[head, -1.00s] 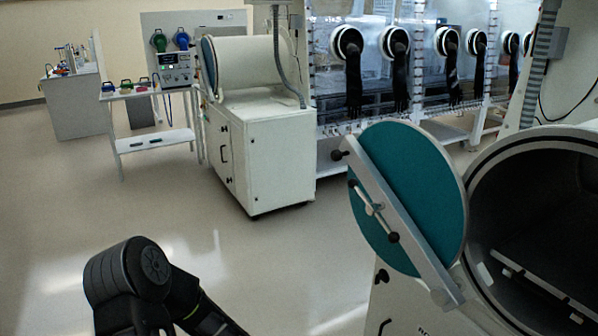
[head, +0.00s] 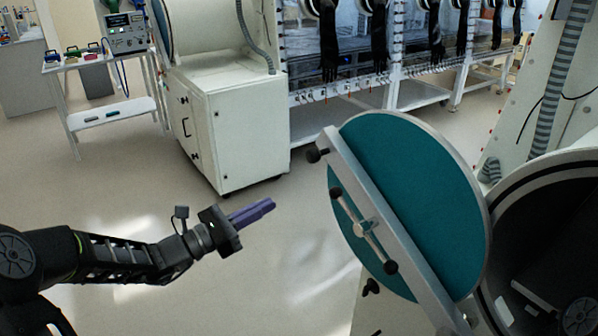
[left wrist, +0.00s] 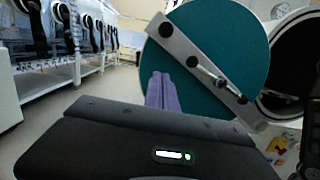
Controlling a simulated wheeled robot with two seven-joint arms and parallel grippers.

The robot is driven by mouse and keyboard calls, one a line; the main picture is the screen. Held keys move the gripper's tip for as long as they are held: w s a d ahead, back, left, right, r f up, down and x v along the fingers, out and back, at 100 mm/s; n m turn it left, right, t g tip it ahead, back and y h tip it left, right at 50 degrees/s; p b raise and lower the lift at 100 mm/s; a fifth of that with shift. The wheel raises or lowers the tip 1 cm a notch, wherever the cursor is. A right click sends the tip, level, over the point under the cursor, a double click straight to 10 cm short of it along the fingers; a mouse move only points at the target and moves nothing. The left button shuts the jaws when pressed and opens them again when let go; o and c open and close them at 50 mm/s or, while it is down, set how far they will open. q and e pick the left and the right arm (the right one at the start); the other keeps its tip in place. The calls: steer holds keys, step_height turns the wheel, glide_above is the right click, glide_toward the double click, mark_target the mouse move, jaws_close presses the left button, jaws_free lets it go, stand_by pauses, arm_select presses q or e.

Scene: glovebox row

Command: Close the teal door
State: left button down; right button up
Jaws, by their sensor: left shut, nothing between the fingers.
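The teal door (head: 425,185) is a round disc with a grey crossbar and a black-knobbed handle (head: 364,229). It stands swung open to the left of the round chamber opening (head: 545,235). In the left wrist view the door (left wrist: 225,45) fills the upper middle, with the opening (left wrist: 290,60) at its right. My left gripper (head: 272,204) has purple fingers, shut and empty, and is left of the door, apart from it. In the left wrist view the fingers (left wrist: 161,80) point toward the door and overlap its lower left edge. My right gripper is not in view.
A white cabinet (head: 240,130) with a cylindrical chamber stands behind at left. A small white table (head: 100,70) is farther left. Glovebox benches with black gloves (head: 380,35) line the back. The floor between my left arm and the cabinet is clear.

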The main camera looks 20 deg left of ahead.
arm_select(q)
steer(key=w+d+r+p, duration=0.3)
steer(key=w+d+r, duration=0.2)
steer(key=w, duration=0.3)
steer(key=shift+d, duration=0.85)
steer(key=shift+r, duration=0.15)
